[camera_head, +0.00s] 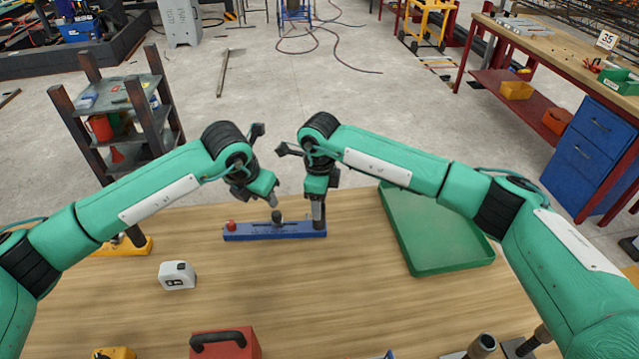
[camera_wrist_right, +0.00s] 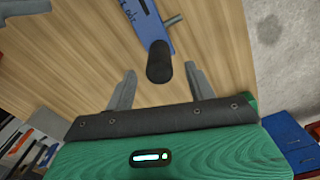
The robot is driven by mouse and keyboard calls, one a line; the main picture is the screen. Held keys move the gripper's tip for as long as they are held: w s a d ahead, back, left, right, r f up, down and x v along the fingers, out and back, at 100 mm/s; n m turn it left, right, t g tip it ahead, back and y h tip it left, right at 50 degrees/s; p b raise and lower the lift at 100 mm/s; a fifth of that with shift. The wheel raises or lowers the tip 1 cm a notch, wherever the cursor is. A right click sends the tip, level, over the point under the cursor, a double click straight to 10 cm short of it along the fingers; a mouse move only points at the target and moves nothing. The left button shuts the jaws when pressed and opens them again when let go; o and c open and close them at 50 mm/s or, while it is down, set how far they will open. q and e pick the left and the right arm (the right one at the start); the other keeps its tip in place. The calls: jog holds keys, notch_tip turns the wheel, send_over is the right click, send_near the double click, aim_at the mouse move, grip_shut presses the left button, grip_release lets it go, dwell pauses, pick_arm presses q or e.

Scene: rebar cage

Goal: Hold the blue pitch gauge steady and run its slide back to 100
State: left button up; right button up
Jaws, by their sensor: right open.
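The blue pitch gauge (camera_head: 290,232) lies on the wooden table, with a red knob (camera_head: 231,226) at its left end and a dark knob (camera_head: 277,216) near its middle. My left gripper (camera_head: 273,199) is just above the middle knob; its finger gap cannot be made out. My right gripper (camera_head: 318,212) points down at the gauge's right end. The right wrist view shows this gripper (camera_wrist_right: 158,86) open, with a black upright handle (camera_wrist_right: 159,63) just ahead of and between its fingertips. The blue bar (camera_wrist_right: 150,28) extends beyond. The scale reading is not legible.
A green tray (camera_head: 442,266) lies to the right on the table. A white device (camera_head: 177,275) is at the left, a yellow item (camera_head: 137,248) behind it, and a red case (camera_head: 225,347) at the front. The table between gauge and red case is clear.

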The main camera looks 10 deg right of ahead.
jog(key=shift+f, duration=2.65)
